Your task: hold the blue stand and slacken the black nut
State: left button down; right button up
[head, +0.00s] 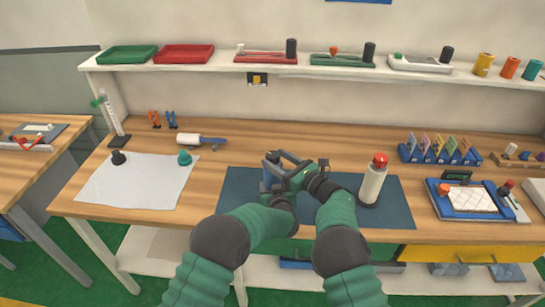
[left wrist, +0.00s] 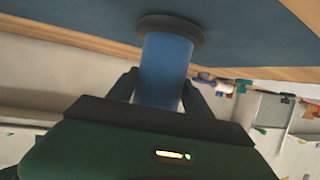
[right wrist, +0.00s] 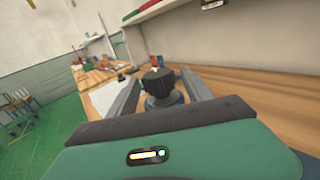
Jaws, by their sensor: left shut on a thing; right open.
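The blue stand (left wrist: 165,66) is a blue post on a dark round base (left wrist: 171,24), on the dark blue mat (head: 391,211). My left gripper (head: 272,189) is shut on the post, with a finger on each side. The black nut (right wrist: 160,84) sits on top of the stand; it also shows in the head view (head: 272,157). My right gripper (right wrist: 160,90) is open, its fingers on either side of the nut, with gaps visible. In the head view (head: 285,167) the arms hide much of the stand.
A white bottle with a red cap (head: 372,184) stands on the mat just right of my right gripper. A white sheet (head: 140,188) with a dark knob and a teal knob lies to the left. A blue tray (head: 437,208) is at the right. A shelf (head: 220,67) runs above.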

jog(key=shift+x, duration=1.15)
